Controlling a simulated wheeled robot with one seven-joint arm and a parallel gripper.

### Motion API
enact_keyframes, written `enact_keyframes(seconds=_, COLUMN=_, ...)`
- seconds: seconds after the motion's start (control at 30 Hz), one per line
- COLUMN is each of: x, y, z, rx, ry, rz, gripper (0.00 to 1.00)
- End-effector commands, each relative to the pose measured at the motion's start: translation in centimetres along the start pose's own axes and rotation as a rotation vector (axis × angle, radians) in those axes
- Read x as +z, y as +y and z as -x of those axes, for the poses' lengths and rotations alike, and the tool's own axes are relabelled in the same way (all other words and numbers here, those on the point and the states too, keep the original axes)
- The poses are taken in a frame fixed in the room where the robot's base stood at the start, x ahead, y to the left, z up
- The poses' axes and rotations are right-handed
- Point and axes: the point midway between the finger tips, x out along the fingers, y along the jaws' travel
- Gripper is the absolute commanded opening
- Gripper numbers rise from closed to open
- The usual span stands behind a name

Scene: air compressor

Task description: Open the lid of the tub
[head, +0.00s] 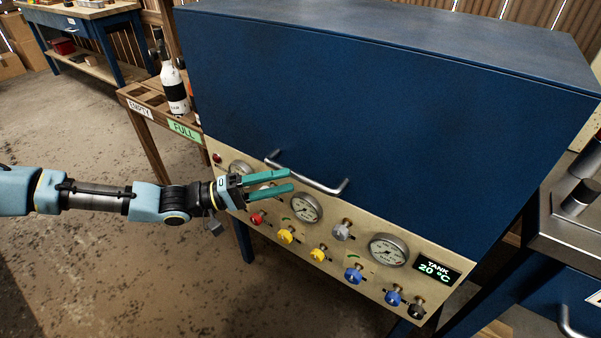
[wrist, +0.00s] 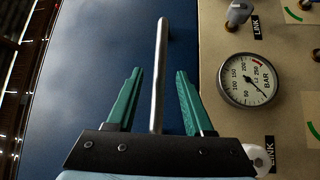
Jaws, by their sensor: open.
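The tub is a large box with a dark blue lid (head: 370,100) and a beige front panel; the lid looks closed. A grey metal bar handle (head: 308,177) sits along the lid's lower front edge. My gripper (head: 291,180) has green fingers and is open at the left part of the handle. In the wrist view the handle (wrist: 160,75) runs lengthwise between the open fingers of my gripper (wrist: 159,95), with a gap on each side. Whether the fingers touch the handle at any point cannot be told.
Below the handle, the panel carries gauges (head: 388,250), coloured knobs (head: 286,235) and a tank display (head: 437,270). A wooden bottle rack (head: 150,95) stands at the left, with a white bottle (head: 174,90). A metal-topped blue unit (head: 575,235) is close on the right.

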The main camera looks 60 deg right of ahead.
Motion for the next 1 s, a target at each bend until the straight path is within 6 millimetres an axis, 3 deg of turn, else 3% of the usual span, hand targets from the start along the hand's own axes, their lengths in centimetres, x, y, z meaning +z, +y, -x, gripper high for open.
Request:
enact_keyframes(seconds=0.1, x=0.1, y=0.2, z=-2.2, rx=0.001, ry=-0.002, rz=0.002, gripper=0.52)
enact_keyframes(seconds=0.3, x=0.0, y=0.1, z=-4.3, rx=0.0, ry=-0.001, rz=0.0, gripper=0.52)
enact_keyframes(seconds=0.67, x=0.0, y=-0.1, z=-4.8, rx=-0.001, ry=-0.001, rz=0.0, gripper=0.52)
enact_keyframes(seconds=1.0, x=0.0, y=-0.1, z=-4.8, rx=-0.001, ry=-0.001, rz=0.0, gripper=0.16)
